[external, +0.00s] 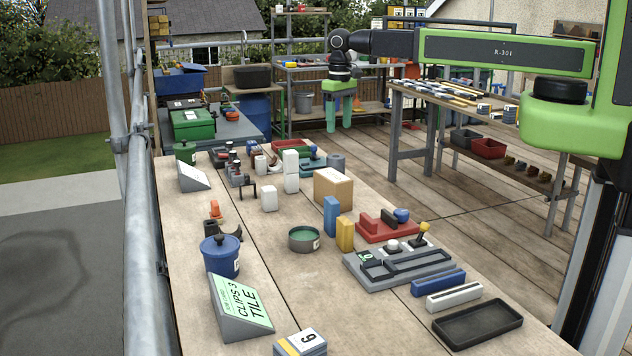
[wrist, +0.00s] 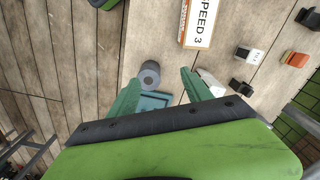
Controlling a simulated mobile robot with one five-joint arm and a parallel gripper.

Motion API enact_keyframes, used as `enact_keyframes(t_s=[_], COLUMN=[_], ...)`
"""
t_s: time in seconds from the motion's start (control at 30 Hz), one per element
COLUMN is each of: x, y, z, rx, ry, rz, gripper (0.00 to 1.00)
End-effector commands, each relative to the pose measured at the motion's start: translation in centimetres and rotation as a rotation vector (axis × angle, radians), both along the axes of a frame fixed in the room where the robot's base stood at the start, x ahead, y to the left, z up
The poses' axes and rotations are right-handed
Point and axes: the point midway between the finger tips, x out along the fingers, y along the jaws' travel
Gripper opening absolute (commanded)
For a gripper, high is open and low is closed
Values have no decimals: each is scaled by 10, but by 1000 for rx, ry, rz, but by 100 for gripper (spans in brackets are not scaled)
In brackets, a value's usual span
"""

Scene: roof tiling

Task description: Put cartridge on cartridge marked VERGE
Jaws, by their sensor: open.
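My gripper (external: 340,127) has two teal fingers, spread apart and empty, hanging well above the far part of the workbench. In the wrist view the open fingers (wrist: 160,78) frame a grey cylinder (wrist: 150,73) and a teal block (wrist: 153,102). I cannot read VERGE on anything, so I cannot tell which items are the cartridges. Possible ones are two white blocks, an upper (external: 290,160) and a lower (external: 291,184), another white block (external: 268,199), and upright blue (external: 330,216) and yellow (external: 345,234) blocks. A white block (wrist: 210,84) is partly behind the right finger in the wrist view.
A cardboard box (external: 333,190) stands mid-bench. A SPEED 3 label (wrist: 201,22) shows in the wrist view.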

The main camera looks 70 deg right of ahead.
Motion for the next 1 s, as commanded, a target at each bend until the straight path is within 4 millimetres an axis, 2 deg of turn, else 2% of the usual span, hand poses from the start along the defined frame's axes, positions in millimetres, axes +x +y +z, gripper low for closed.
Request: enact_keyframes(t_s=[0.03,0.1,0.23,0.57,0.67,0.83,0.9,1.0], x=[-37,-64,-90,-92,-91,-91,-91,-91], y=[-13,-25,-36,-38,-38,-38,-38,-38], z=[0,0,0,-2,-19,-66,-69,-63], rx=[0,0,0,0,0,0,0,0], ry=[0,0,0,0,0,0,0,0], rz=[72,178,301,331,330,330,329,329], gripper=[58,58,58,58,58,58,58,58])
